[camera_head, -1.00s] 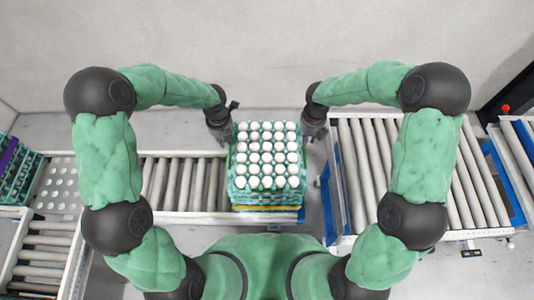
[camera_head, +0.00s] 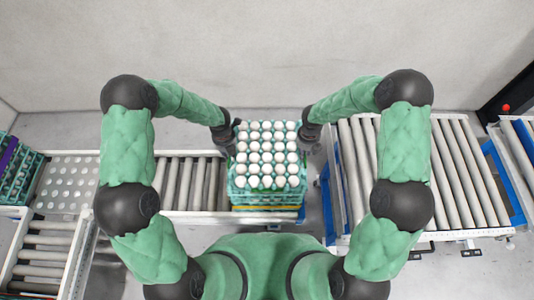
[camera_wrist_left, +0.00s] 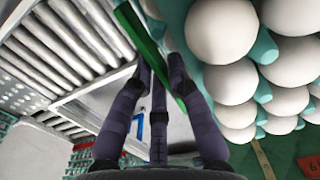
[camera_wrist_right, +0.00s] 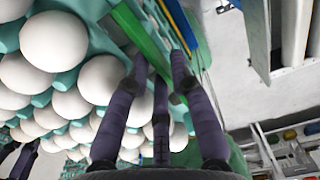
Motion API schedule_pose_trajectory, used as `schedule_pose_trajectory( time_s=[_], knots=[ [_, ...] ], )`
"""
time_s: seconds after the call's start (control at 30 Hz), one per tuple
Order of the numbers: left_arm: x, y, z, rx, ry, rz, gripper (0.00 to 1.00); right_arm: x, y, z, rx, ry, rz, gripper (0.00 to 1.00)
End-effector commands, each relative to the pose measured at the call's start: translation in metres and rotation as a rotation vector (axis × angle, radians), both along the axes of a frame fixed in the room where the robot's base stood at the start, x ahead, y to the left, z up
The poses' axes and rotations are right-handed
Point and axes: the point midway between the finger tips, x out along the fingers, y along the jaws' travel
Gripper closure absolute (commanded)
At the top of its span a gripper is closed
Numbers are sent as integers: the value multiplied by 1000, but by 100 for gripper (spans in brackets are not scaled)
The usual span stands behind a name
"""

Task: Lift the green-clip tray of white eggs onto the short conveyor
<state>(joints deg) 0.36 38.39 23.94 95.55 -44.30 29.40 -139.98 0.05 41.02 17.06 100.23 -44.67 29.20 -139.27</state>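The tray of white eggs (camera_head: 240,184) is the top of a stack at the right end of the middle roller conveyor. Its green clip edge shows in the left wrist view (camera_wrist_left: 137,30) and in the right wrist view (camera_wrist_right: 150,48). My left gripper (camera_head: 228,150) is at the tray's left side, and my right gripper (camera_head: 309,146) is at its right side. In the wrist views the fingers of my left gripper (camera_wrist_left: 161,68) and right gripper (camera_wrist_right: 159,62) are drawn together around the clips. Whether they press on them cannot be told.
The middle roller conveyor (camera_head: 183,182) runs to the left of the stack. A wider roller conveyor (camera_head: 455,175) with a blue side frame stands to the right, across a narrow floor gap. More trays (camera_head: 22,180) stand at the far left. A wall (camera_head: 270,60) closes the back.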

Motion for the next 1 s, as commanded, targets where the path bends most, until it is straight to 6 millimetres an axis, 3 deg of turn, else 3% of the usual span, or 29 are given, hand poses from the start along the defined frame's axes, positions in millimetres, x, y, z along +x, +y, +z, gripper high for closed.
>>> schedule_pose_trajectory(
  time_s=[0.1, 0.17, 0.2, 1.0],
  knots=[
    [0, 0, 0, 0, 0, 0, 83, 0, 0, 0, 0, 0, 0, 77],
    [0, 0, 0, 0, 0, 0, 100, 0, 0, 0, 0, 0, 0, 94],
    [0, 0, 0, 0, 0, 0, 100, 0, 0, 0, 0, 0, 0, 100],
    [2, 0, 13, 0, -4, 0, 100, 2, 0, 14, 0, -5, -1, 100]
  ],
)
